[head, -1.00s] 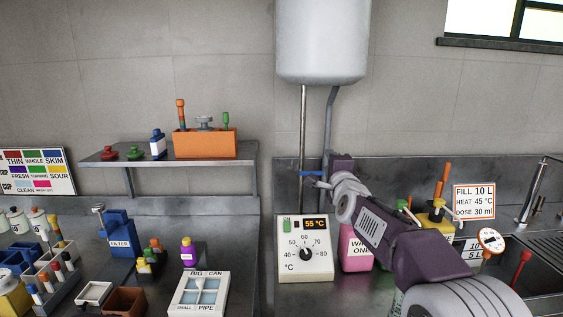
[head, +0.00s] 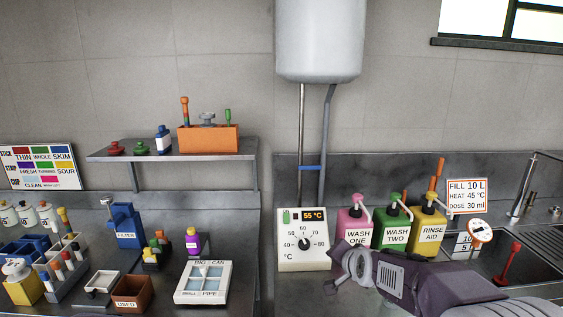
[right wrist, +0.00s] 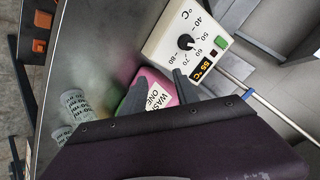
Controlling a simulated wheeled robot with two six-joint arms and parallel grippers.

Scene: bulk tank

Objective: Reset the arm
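My right arm comes in from the lower right in the head view. Its gripper (head: 342,257) is low over the counter, just right of the white heater control box (head: 304,258) and in front of the pink WASH ONE bottle (head: 356,218). In the right wrist view, the two dark fingers of the right gripper (right wrist: 158,92) stand apart with nothing held between them. The pink bottle (right wrist: 160,84) shows behind them. The blue valve handle (head: 310,167) lies across the pipes under the tank, clear of the gripper. My left gripper is not in view.
The control box display reads 55 °C. Green WASH TWO (head: 394,225) and yellow RINSE AID (head: 428,232) bottles stand right of the pink one. A sink (head: 520,262) with a tap is at the right. The shelf (head: 170,157) and crowded counter are left.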

